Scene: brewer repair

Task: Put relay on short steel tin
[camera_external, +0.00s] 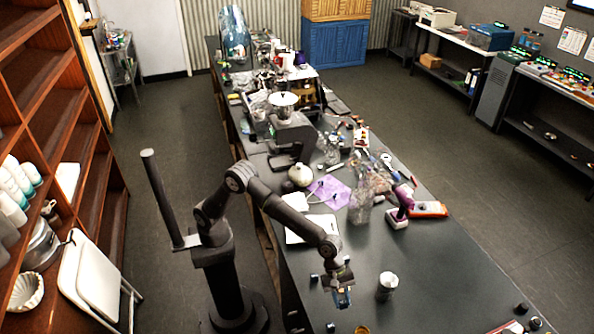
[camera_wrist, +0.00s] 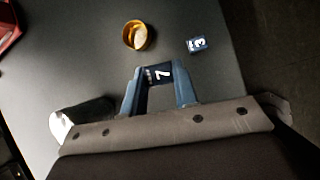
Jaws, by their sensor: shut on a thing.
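My gripper (camera_wrist: 160,88) has blue fingers closed on a small dark block with a white 7 (camera_wrist: 160,73), which looks like the relay. In the external view my gripper (camera_external: 342,300) is above the dark bench; the block is hard to make out there. A silvery tin with a pale top (camera_external: 387,284), likely the short steel tin, stands upright to the gripper's right, apart from it. In the wrist view its pale end (camera_wrist: 60,127) shows at lower left, partly hidden by my gripper body.
An open orange-yellow cup (camera_wrist: 135,36) and a small dark block marked 3 (camera_wrist: 197,44) rest on the bench (camera_wrist: 85,55) ahead. A red object (camera_wrist: 8,25) is at upper left. Bench right of the tin is clear.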

